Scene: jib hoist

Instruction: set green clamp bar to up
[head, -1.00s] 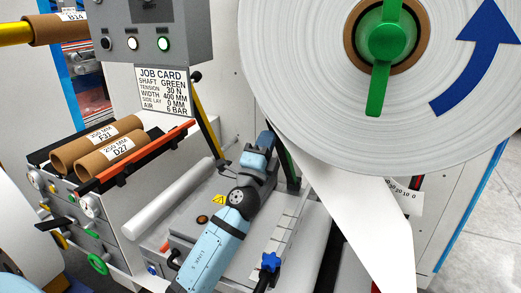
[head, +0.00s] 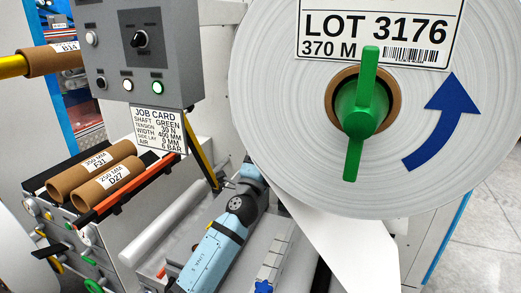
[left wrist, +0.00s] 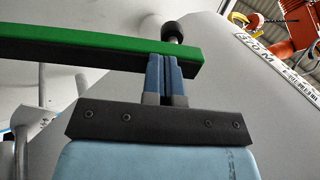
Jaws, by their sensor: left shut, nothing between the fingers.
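In the left wrist view a long green bar (left wrist: 100,48) with a dark underside runs from the left edge to the middle, nearly level in that picture. My left gripper (left wrist: 165,58) is shut and empty; its blue fingers overlap the bar's lower face near its right end. Whether they touch it I cannot tell. A round black knob (left wrist: 173,32) stands just beyond the bar. In the head view my left arm reaches to the roll's left edge, and the roll hides the fingers and that bar. My right gripper is not in view.
A large white roll (head: 290,155) carries a green hub bar (head: 360,115), near vertical, and a blue arrow. A grey control box (head: 140,50) and job card (head: 157,130) hang at left. Cardboard cores (head: 95,170) lie on a rack. Paper web descends from the roll.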

